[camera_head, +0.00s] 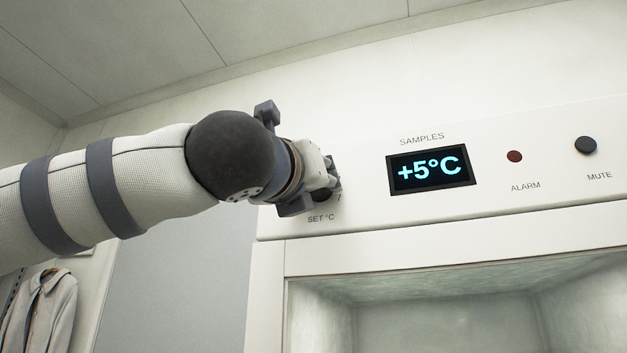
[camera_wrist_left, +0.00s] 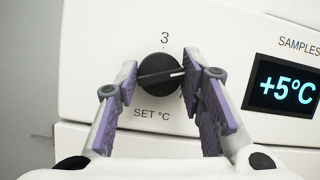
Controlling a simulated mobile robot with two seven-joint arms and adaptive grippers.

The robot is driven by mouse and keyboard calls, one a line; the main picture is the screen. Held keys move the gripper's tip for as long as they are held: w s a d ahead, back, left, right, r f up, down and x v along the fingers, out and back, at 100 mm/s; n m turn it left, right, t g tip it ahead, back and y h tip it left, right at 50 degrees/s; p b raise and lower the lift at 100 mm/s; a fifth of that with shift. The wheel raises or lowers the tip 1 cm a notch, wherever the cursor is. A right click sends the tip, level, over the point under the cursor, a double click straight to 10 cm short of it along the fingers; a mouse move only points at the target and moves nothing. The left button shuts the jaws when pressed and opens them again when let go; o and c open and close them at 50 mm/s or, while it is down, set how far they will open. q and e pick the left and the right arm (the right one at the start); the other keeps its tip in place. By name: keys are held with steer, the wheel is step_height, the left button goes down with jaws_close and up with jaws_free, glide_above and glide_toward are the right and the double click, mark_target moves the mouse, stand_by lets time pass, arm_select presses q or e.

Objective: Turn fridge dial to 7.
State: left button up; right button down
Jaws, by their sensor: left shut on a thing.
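The fridge dial, a round black knob (camera_wrist_left: 156,74) with a white pointer line, sits on the white panel above the "SET °C" label (camera_wrist_left: 151,114). In the left wrist view the pointer aims right and slightly up. A "3" (camera_wrist_left: 164,39) is printed above the knob. In the head view a "7" (camera_head: 339,197) shows just right of my left gripper (camera_head: 329,181). In the wrist view, the purple-padded fingers of this gripper (camera_wrist_left: 160,71) are shut on the dial, one on each side. The right finger hides the panel where the pointer aims. My right gripper is out of view.
The "SAMPLES" display (camera_head: 431,170) reads +5°C, right of the dial. A red alarm button (camera_head: 514,156) and a black mute button (camera_head: 585,145) are farther right. The open-looking fridge window (camera_head: 450,318) lies below. A coat (camera_head: 38,315) hangs at lower left.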

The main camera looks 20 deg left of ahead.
arm_select(q)
steer(key=shift+a+r+m+g+h, duration=0.1)
steer(key=shift+m+g+h, duration=0.65)
steer(key=shift+m, duration=1.55)
steer(key=shift+a+m+g+h, duration=0.1)
steer(key=shift+m+g+h, duration=0.1)
steer(key=shift+m+h, duration=1.6)
steer(key=shift+r+m+g+h, duration=0.1)
steer(key=shift+m+g+h, duration=0.35)
steer(key=shift+m, duration=2.65)
steer(key=o, duration=1.1)
steer(key=shift+w+f, duration=0.1)
steer(key=v, duration=1.2)
